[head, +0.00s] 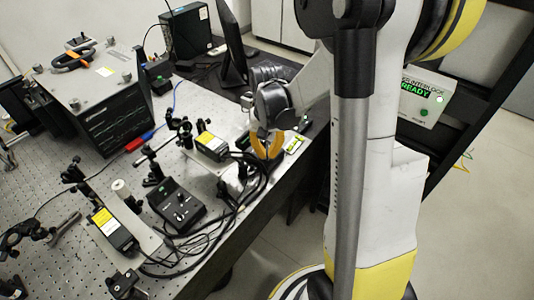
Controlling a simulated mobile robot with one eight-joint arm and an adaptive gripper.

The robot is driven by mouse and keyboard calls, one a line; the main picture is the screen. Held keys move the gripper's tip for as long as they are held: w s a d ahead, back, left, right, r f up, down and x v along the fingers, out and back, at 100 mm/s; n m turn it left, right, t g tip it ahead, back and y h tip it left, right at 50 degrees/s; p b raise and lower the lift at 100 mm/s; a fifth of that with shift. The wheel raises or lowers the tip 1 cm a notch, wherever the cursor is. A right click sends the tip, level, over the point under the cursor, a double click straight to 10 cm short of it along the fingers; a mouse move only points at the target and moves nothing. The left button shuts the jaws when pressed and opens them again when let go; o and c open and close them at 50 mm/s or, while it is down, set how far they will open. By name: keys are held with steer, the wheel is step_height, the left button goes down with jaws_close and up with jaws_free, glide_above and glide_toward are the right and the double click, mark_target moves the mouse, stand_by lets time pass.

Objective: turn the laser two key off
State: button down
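My gripper (267,148), with orange-yellow fingers, points down near the bench's right edge. It is over or just beside a dark box with a lit or yellow-green panel (295,144), which it partly hides. No key can be made out there, and I cannot tell whether the fingers touch anything or how far apart they are. A second black control box (178,206) with small knobs or a key on top stands nearer the front. Two laser heads with yellow labels stand on the bench, one at front left (112,228) and one farther back (212,146). No label tells which is laser two.
Black cables (225,222) loop between the boxes along the bench edge. Optics posts (150,160) stand close by. A large instrument (95,95) and a monitor (232,50) are behind. A panel reading READY (420,97) is at right. Open floor lies right of the bench.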

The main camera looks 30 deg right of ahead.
mark_target(267, 153)
steer(key=n, duration=0.5)
steer(key=shift+b, duration=0.3)
steer(key=shift+n, duration=2.4)
steer(key=c, duration=1.6)
jaws_free()
step_height(267, 153, up, 12)
